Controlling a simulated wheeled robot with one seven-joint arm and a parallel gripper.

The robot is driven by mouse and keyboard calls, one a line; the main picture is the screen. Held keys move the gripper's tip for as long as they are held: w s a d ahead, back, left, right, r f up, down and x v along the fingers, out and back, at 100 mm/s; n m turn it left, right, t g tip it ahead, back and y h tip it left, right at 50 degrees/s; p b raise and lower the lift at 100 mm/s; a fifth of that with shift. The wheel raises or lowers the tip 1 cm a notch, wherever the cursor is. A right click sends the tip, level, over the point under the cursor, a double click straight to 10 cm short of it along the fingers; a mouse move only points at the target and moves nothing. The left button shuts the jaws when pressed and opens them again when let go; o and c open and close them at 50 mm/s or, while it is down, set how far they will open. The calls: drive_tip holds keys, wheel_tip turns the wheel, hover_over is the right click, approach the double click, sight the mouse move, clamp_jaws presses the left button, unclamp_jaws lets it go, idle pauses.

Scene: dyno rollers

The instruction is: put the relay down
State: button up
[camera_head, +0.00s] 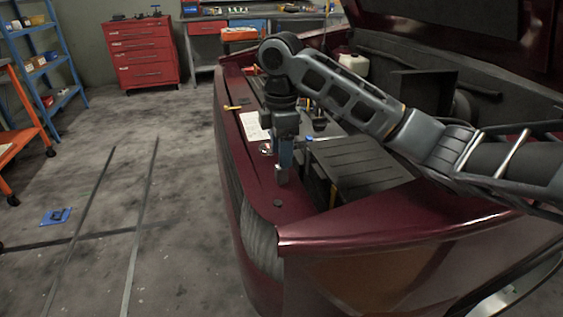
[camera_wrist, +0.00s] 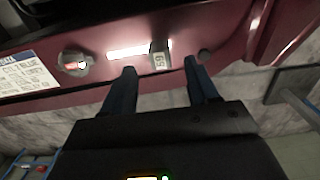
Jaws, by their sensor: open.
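The relay is a small grey block with markings on its face. In the wrist view the relay (camera_wrist: 159,54) rests on the dark red front panel (camera_wrist: 228,40) of the car. It also shows in the head view (camera_head: 281,175) on the panel, just below my gripper (camera_head: 285,157). In the wrist view my gripper (camera_wrist: 160,70) is open. Its two dark fingers are spread apart with the relay in line with the gap between them, near the tips. No finger visibly touches the relay.
A round metal part (camera_wrist: 75,63) and a printed sheet (camera_wrist: 28,74) lie left of the relay. The engine bay (camera_head: 360,160) lies behind the panel. A red tool cabinet (camera_head: 142,52) stands far back; the left floor is mostly clear.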

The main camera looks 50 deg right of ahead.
wheel_tip(320, 180, up, 7)
drive_tip(key=p, duration=0.1)
drive_tip(key=w+a+f+m+t+y, duration=0.1)
drive_tip(key=w+a+f+t+y, duration=0.2)
drive_tip(key=a, duration=0.8)
drive_tip(key=w+a+f+t+y, duration=0.2)
drive_tip(key=w+a+y, duration=0.15)
drive_tip(key=a, duration=0.65)
drive_tip(key=s+a+f+m+t+y, duration=0.1)
drive_tip(key=s+a+f+m+t, duration=0.15)
drive_tip(key=a, duration=0.35)
drive_tip(key=s+a+f+m+t, duration=0.1)
drive_tip(key=a+m+t, duration=0.3)
drive_tip(key=a, duration=0.3)
drive_tip(key=s+d+f+m+t+h, duration=0.1)
drive_tip(key=s+f+m+h, duration=0.25)
drive_tip(key=s, duration=0.75)
drive_tip(key=s+d+f+m+t+h, duration=0.25)
drive_tip(key=s+f, duration=0.25)
drive_tip(key=s, duration=0.6)
drive_tip(key=s+d+r+n, duration=0.1)
drive_tip(key=s+d+r, duration=0.2)
drive_tip(key=s, duration=0.6)
drive_tip(key=s+d+r+n+h, duration=0.1)
drive_tip(key=s+d+r, duration=0.2)
drive_tip(key=s, duration=0.6)
drive_tip(key=shift+s+d+r, duration=0.15)
drive_tip(key=shift+d+r, duration=0.15)
drive_tip(key=shift+d, duration=0.5)
